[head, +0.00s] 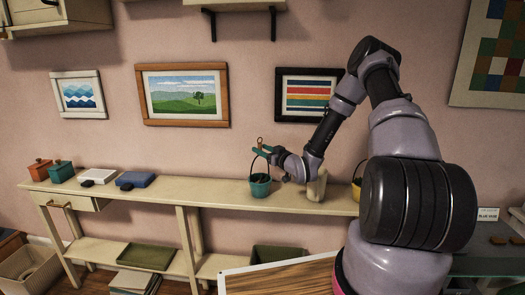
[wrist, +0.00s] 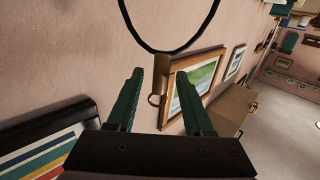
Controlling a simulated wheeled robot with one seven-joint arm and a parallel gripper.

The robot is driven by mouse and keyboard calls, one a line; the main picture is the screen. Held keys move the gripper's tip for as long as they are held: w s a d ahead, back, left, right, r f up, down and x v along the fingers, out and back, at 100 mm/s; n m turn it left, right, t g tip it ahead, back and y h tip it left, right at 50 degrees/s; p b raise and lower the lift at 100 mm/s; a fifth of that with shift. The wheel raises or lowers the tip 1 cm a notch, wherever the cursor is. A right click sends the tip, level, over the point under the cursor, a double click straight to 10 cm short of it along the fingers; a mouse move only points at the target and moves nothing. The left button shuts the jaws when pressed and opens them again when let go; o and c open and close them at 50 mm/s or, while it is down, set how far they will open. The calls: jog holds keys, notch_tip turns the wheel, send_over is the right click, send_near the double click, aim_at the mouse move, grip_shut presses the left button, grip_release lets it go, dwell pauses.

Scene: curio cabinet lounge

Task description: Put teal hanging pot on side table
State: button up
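The teal hanging pot (head: 260,187) appears to stand upright on the long cream console (head: 215,196) against the wall. Its thin black handle loop rises above it and also shows at the top of the wrist view (wrist: 170,50). A tan grip piece with a small ring (wrist: 161,78) tops the handle. My gripper (head: 261,149) is at the top of the handle. In the wrist view its green fingers (wrist: 159,82) are apart, one on each side of the tan piece, with gaps showing. A wood-topped surface with a pale edge (head: 285,277) is at the bottom; I cannot tell whether it is the side table.
A cream vase (head: 317,187) and a yellow pot (head: 357,184), partly hidden by my arm, stand right of the teal pot. A blue box (head: 135,179), white box (head: 98,175) and teal container (head: 61,171) stand left. Framed pictures hang behind.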

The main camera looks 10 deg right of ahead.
jog(key=shift+r, duration=0.1)
jog(key=shift+s+d, duration=0.15)
jog(key=shift+s, duration=0.1)
jog(key=v, duration=1.1)
jog(key=s+d+r+m+g+h, duration=0.2)
jog(key=d+r+g+h, duration=0.15)
jog(key=r, duration=0.55)
jog(key=s+d+r+m+g+h, duration=0.25)
jog(key=r+h, duration=0.25)
jog(key=r, duration=0.3)
jog(key=s+a+r+m+g, duration=0.1)
jog(key=s+r, duration=0.3)
jog(key=s, duration=0.4)
jog(key=s+a+r+m+g+y, duration=0.1)
jog(key=s+a+r+m, duration=0.1)
jog(key=s+r, duration=0.3)
jog(key=s+a+r+m+g+y, duration=0.1)
jog(key=s+a+r, duration=0.3)
jog(key=s, duration=0.8)
jog(key=shift+r+m, duration=0.3)
jog(key=shift+m, duration=0.25)
